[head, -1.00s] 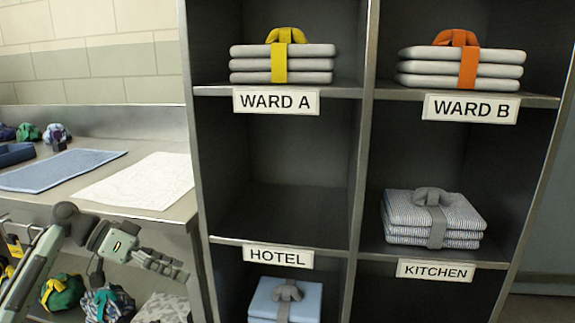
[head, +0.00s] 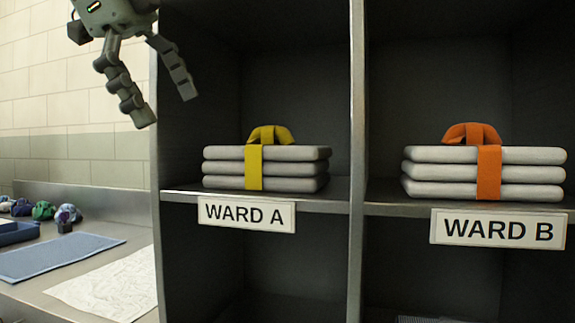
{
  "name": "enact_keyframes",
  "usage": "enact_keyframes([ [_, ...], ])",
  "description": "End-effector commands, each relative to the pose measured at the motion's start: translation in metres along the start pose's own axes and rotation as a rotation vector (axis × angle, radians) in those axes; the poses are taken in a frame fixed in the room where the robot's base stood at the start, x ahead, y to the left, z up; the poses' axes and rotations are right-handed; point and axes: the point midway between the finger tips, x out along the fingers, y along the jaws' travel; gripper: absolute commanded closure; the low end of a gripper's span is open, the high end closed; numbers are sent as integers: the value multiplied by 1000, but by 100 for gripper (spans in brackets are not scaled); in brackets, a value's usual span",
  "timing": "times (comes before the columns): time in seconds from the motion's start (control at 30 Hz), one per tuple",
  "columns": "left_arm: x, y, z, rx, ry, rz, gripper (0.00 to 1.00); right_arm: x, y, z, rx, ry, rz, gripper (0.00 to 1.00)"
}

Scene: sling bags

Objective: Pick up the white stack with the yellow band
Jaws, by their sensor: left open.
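The white stack with the yellow band (head: 290,169) lies flat on the shelf above the WARD A label. It is three folded layers, with the yellow band (head: 254,168) down its front and a yellow loop (head: 270,135) on top. My left gripper (head: 168,112) is at the upper left, higher than the stack and left of it. Its fingers are spread, point down and are empty. It is clear of the stack. My right gripper is not in view.
A similar white stack with an orange band (head: 520,172) sits in the WARD B cubby, past an upright divider (head: 357,150). The cubby's left wall (head: 157,220) stands near my left gripper. A counter at lower left holds a blue cloth (head: 60,258) and a white cloth (head: 110,285).

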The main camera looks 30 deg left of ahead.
Motion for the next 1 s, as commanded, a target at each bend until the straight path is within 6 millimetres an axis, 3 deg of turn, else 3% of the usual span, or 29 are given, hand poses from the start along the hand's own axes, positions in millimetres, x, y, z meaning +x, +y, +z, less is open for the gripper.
enact_keyframes([
  [0.17, -3, -2, -19, 27, -63, -20, 0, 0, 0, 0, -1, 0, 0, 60],
  [0.6, 40, -64, -60, 28, -64, -20, 0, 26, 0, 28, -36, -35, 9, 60],
  [0.93, 54, -85, -73, 28, -64, -21, 0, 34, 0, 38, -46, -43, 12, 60],
  [1.0, 66, -85, -71, 28, -62, -19, 0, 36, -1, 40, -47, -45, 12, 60],
])
